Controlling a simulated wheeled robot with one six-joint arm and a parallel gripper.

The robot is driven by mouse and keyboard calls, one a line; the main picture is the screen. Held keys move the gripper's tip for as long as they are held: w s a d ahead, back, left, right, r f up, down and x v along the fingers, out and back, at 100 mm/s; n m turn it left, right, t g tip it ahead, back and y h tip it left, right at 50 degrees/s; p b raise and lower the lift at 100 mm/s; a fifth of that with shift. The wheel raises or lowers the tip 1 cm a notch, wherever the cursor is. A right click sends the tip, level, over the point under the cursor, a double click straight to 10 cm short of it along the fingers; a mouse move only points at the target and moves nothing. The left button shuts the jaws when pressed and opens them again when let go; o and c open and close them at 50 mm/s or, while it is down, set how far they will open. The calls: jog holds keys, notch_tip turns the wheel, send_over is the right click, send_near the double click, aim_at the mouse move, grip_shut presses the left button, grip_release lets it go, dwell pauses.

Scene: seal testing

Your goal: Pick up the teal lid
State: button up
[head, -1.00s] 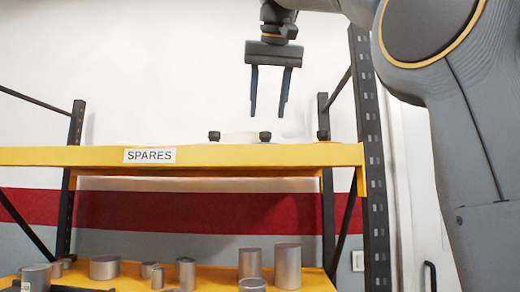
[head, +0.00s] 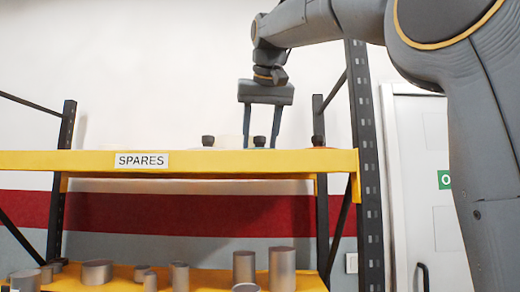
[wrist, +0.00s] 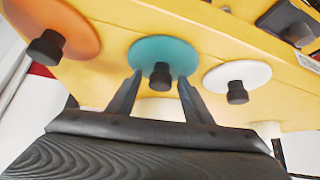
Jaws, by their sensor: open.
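The teal lid (wrist: 178,53) is a flat disc with a black knob (wrist: 160,78), lying on the yellow shelf in the wrist view. In the head view its knob (head: 259,140) shows just above the shelf edge, and the disc is mostly hidden. My gripper (head: 260,146) points down over the top shelf, open, with one finger on each side of that knob. In the wrist view the fingertips of my gripper (wrist: 160,82) flank the knob; I cannot tell whether they touch it.
An orange lid (wrist: 70,22) and a white lid (wrist: 250,70), each with a black knob, lie either side of the teal one. A dark object (wrist: 284,20) lies beyond. The yellow shelf edge (head: 225,162) is labelled SPARES. Metal cylinders (head: 282,268) stand on the lower shelf.

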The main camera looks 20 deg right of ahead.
grip_shut()
jog(key=shift+r, duration=0.2)
notch_tip(320, 180, up, 9)
jog(key=shift+w+f, duration=0.15)
jog(key=shift+f, duration=0.05)
jog(key=shift+r, duration=0.5)
